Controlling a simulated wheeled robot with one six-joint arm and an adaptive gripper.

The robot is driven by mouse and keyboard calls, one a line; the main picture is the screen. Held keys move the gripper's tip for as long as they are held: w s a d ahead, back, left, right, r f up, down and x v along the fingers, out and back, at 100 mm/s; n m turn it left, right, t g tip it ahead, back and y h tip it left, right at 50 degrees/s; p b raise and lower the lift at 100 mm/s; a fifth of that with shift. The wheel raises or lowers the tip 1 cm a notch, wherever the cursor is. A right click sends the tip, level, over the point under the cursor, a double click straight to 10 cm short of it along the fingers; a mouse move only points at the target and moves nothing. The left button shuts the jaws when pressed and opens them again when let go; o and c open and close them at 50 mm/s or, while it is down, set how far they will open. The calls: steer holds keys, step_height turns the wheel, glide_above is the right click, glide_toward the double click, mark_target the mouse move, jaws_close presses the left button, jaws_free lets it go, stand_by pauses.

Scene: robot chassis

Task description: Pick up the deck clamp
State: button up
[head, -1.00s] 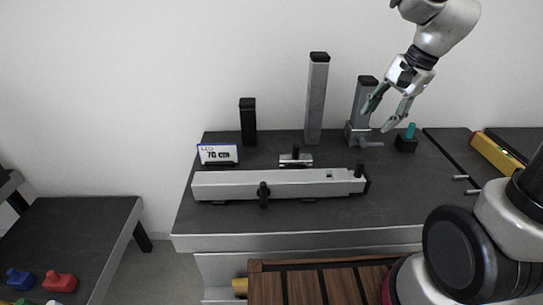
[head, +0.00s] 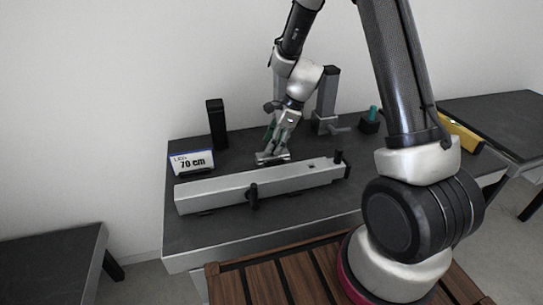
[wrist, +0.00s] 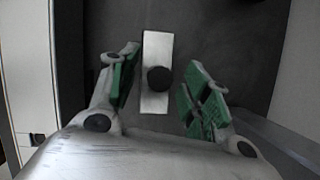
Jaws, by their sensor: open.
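The deck clamp, taken to be a small silver plate (wrist: 154,110) with a round black knob (wrist: 158,79), lies between my fingers in the wrist view. In the head view the plate (head: 271,159) lies on the dark bench top just behind the long grey beam, partly hidden by my fingers. My gripper (head: 280,146) points down over it and is open. In the wrist view my gripper (wrist: 162,86) has its green-padded fingers on either side of the plate, with a gap visible on both sides.
The long grey beam (head: 235,188) with black knobs lies in front. A grey post with a lever (head: 327,105), a teal-topped black block (head: 370,122) and a yellow level (head: 460,136) are right.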

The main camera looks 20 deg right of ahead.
steer(key=shift+a+f, duration=0.25)
steer(key=shift+f, duration=0.45)
jaws_close()
steer(key=shift+r, duration=0.1)
